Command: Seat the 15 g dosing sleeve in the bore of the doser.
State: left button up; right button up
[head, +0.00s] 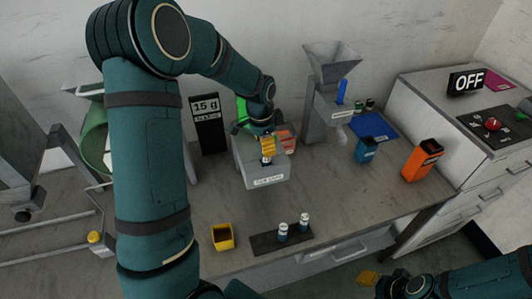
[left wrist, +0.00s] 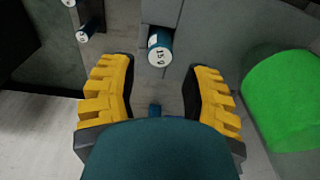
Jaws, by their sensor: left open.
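The 15 g dosing sleeve (left wrist: 159,50), a blue cylinder with a white lettered end, shows in the left wrist view beyond the gap between my left fingers. It is beside a grey block (left wrist: 184,22); whether it sits in an opening there I cannot tell. My left gripper (head: 267,147) is open, over the grey labelled box (head: 248,172) in the head view; it also shows in the left wrist view (left wrist: 163,88). No finger visibly touches the sleeve. A grey hopper unit (head: 320,105), seemingly the doser, stands right; its bore is not discernible. My right gripper (head: 368,278) is low right, its opening unclear.
A black rack (head: 264,243) holds two white-topped blue sleeves (head: 282,231) near the front edge. A yellow cup (head: 222,237) is left of it. A blue container (head: 367,149), an orange container (head: 422,160) and a blue mat (head: 378,124) are right. The front-right counter is clear.

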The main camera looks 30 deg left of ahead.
pick_arm(q)
notch_tip(320, 180, up, 6)
jog(key=s+d+f+n+h, duration=0.2)
jog(key=s+d+f+n, duration=0.15)
jog(key=d+f, duration=1)
jog(key=s+d+f+n+t+h, duration=0.1)
jog(key=s+d+f+n, duration=0.5)
jog(key=s, duration=0.6)
notch_tip(320, 180, down, 4)
jog(key=shift+d+r, duration=0.15)
jog(key=shift+d, duration=0.9)
jog(key=shift+s, duration=0.1)
